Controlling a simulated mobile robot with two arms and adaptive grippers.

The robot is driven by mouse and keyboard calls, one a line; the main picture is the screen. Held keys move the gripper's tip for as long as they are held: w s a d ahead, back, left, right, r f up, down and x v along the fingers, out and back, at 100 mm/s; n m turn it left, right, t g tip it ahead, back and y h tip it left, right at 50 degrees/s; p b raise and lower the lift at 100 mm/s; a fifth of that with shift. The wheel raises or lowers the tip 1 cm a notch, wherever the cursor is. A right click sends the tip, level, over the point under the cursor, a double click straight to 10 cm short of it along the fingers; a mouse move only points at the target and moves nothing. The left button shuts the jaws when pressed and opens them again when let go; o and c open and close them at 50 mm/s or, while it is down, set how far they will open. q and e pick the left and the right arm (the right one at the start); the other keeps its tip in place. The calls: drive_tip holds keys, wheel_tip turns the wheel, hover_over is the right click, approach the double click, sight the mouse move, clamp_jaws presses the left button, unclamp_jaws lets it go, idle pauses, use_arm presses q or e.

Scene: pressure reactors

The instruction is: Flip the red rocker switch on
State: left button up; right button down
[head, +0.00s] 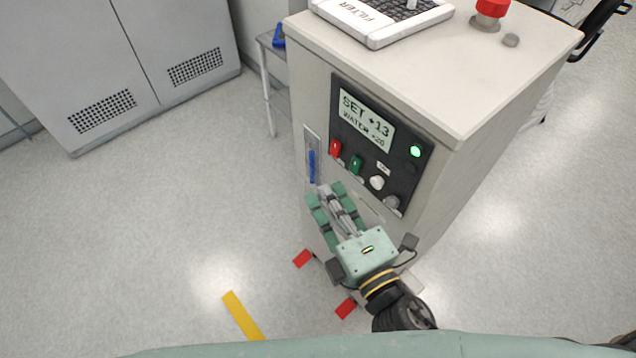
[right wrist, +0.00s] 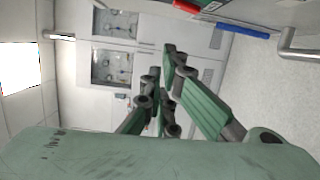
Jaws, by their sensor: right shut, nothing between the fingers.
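The red rocker switch (head: 336,148) sits on the dark control panel (head: 400,190) of the grey cabinet-like unit, under the display and left of a green rocker (head: 356,164). I cannot tell its on or off position. My right gripper (head: 325,190) is shut and empty, in front of the unit and below the red switch in the head view. It appears apart from the switch. In the right wrist view its fingers (right wrist: 170,75) point away from the camera; the switch cannot be made out there for sure. My left gripper is not in view.
The display (head: 367,118) reads SET +13, WATER +20. A green lamp (head: 415,151) glows. White and grey knobs (head: 377,183) sit below. A blue handle (head: 312,166) is left of the panel. A filter tray (head: 380,20) and red button (head: 491,8) are on top.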

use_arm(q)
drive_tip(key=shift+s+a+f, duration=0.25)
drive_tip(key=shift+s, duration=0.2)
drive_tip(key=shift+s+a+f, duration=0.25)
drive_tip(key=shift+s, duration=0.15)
use_arm(e)
drive_tip(key=shift+v, duration=1.05)
